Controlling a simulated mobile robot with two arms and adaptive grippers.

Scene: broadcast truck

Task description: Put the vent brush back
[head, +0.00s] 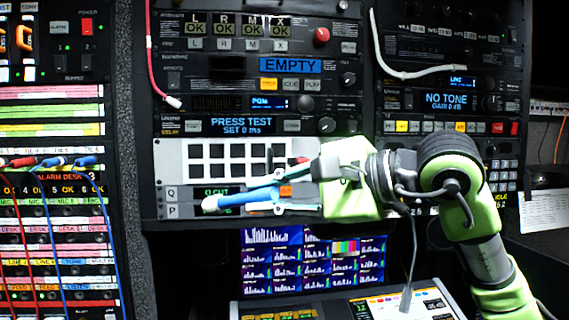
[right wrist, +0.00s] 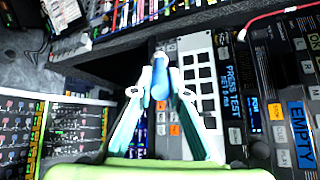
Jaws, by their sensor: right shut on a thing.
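The vent brush (head: 240,197) is a slim blue stick with a pale white end that points left in the head view. My right gripper (head: 277,195) is shut on it and holds it in front of the rack, level with the lower part of a pale panel. In the right wrist view the brush (right wrist: 160,82) lies between the fingertips of the right gripper (right wrist: 160,100) and points away from the camera. The part of the brush nearest the palm is partly hidden by the fingers. My left gripper is not in view.
The pale panel (head: 172,162) with black windows is behind the brush. A patch bay (head: 50,215) with red and blue cables stands left. Monitors (head: 300,265) are below, above a control desk (head: 280,308). A red cable (head: 151,50) and a white cable (head: 400,74) hang on the racks.

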